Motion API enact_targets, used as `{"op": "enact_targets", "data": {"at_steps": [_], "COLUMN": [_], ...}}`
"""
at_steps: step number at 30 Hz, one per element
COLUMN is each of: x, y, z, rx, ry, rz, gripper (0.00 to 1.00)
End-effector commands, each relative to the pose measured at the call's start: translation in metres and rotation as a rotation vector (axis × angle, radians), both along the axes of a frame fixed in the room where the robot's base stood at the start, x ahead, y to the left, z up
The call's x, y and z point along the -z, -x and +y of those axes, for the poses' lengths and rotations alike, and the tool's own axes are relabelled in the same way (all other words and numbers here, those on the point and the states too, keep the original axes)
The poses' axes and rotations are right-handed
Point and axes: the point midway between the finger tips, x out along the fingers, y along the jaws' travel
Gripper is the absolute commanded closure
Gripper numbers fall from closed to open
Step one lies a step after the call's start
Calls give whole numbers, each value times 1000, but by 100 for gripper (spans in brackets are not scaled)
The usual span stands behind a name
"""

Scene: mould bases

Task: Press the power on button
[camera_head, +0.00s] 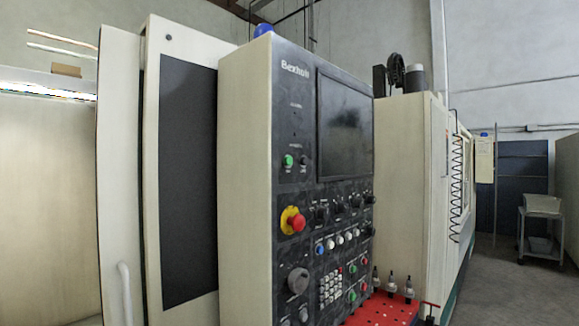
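The machine's dark control panel (315,255) faces me in the middle of the view, turned a little to the right. A green round button (288,160) sits on its upper left part, with a dark round button (303,161) just right of it. The labels are too small to read, so I cannot tell for sure which is power on. A red emergency-stop knob on a yellow ring (293,220) lies below the green button. More green and red buttons (351,296) are at the lower right. My gripper is not in view.
A dark screen (345,130) fills the panel's upper right. A red perforated tray (385,311) with several tool holders stands at the panel's lower right. A white door with a handle (125,290) is at left. A grey cart (540,228) stands far right on open floor.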

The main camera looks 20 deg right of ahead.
Motion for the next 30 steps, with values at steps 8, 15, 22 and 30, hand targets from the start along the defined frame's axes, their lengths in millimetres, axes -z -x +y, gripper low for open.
{"op": "enact_targets", "data": {"at_steps": [8, 15, 22, 30], "x": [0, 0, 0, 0], "y": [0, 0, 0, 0], "z": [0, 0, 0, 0], "rx": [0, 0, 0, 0], "ry": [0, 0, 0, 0], "rz": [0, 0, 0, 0], "gripper": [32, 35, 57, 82]}}
